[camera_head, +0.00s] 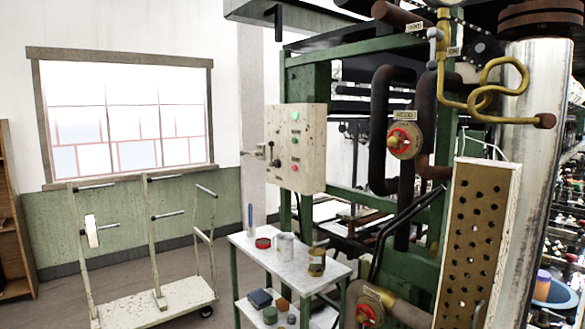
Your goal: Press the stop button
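A cream control box (312,150) with chipped paint is fixed to the green machine frame, near the middle of the view. Its front carries a green button (295,115) at the top and a red button (295,167) lower down. Smaller coloured spots and labels sit between them, too small to read. I cannot read which one is marked stop; the red one is the lower one. A dark lever (274,154) sticks out on the box's left. My gripper is not in view.
A white two-tier table (258,262) with jars and tins stands below the box. A cart (180,297) with upright posts is at left. Pipes with red-wheeled valves (404,140) and a perforated panel (474,235) crowd the right. Some floor is clear between cart and table.

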